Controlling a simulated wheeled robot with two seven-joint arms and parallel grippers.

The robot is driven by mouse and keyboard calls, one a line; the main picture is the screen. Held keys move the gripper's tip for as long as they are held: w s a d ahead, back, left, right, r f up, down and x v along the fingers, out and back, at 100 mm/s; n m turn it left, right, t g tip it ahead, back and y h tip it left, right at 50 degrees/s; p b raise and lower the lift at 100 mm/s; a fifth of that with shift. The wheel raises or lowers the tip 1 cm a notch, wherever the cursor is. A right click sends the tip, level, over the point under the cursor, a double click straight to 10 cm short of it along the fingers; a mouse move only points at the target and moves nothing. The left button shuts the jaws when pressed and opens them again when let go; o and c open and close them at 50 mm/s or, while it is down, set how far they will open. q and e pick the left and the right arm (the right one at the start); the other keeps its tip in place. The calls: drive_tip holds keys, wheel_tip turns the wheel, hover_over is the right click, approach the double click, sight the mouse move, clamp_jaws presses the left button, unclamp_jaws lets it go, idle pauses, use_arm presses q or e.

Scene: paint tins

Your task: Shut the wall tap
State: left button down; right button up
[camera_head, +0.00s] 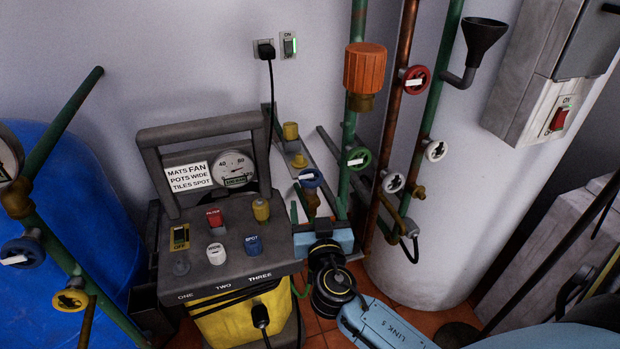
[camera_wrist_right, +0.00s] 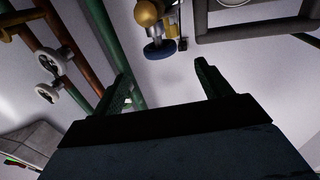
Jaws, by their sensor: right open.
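Several taps show on pipes, and I cannot tell by label which one is the wall tap. A blue-wheeled tap (camera_head: 311,177) with a brass body stands just past my right gripper (camera_head: 318,210). In the right wrist view its blue wheel (camera_wrist_right: 160,50) lies beyond the two green fingertips (camera_wrist_right: 163,75), roughly between them and apart from both. My right gripper is open and empty. A green-wheeled tap (camera_head: 358,158), a red-wheeled tap (camera_head: 415,79) and white-wheeled taps (camera_head: 435,150) (camera_head: 392,182) are to the right. My left gripper is out of view.
A grey control panel (camera_head: 200,272) with knobs, a gauge and a yellow lower body stands left of the gripper. A white tank (camera_head: 450,230) is on the right. Vertical pipes (camera_head: 393,100) crowd the space behind. A blue barrel (camera_head: 90,220) and more taps (camera_head: 70,299) are far left.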

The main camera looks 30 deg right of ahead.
sight(310, 171)
drive_tip(key=x, duration=1.2)
drive_tip(key=shift+w+d+f, duration=0.1)
drive_tip(key=shift+w+d, duration=0.05)
drive_tip(key=shift+w, duration=0.1)
drive_tip(key=shift+c, duration=0.4)
drive_tip(key=c, duration=0.9)
